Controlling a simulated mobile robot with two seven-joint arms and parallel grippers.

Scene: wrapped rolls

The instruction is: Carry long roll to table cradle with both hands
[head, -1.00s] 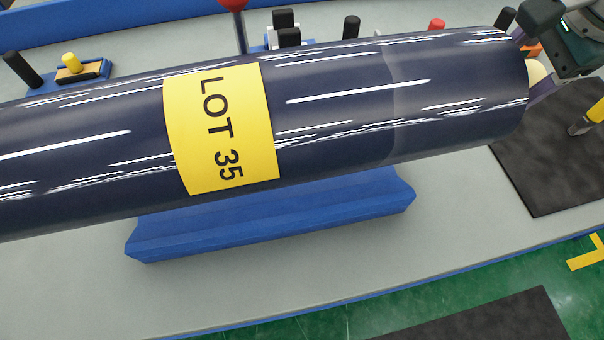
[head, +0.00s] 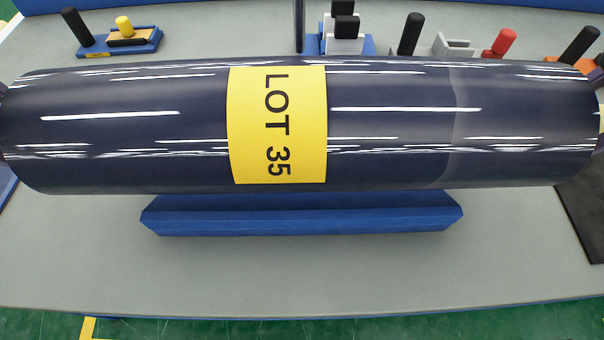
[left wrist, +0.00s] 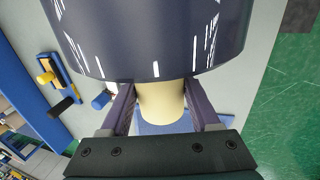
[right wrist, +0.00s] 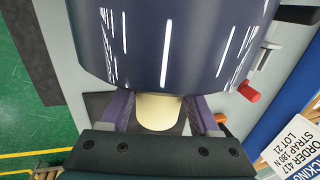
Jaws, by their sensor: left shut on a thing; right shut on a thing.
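The long roll (head: 400,115) is dark blue, glossy and wrapped, with a yellow "LOT 35" label (head: 278,160). It spans nearly the full width of the head view, roughly level. The blue cradle (head: 300,220) on the grey table (head: 320,275) shows below the roll's near side; the roll hides the rest of it. Whether they touch cannot be told. My left gripper (left wrist: 160,105) is shut on the roll's cream core end (left wrist: 160,100). My right gripper (right wrist: 158,112) is shut on the core at the other end (right wrist: 158,110).
Behind the roll stand a blue tray with a yellow-topped piece (head: 125,38), black and white blocks (head: 343,30), a black post (head: 410,35) and a red-topped piece (head: 500,42). The table's front is clear. A dark mat (head: 585,210) lies at right.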

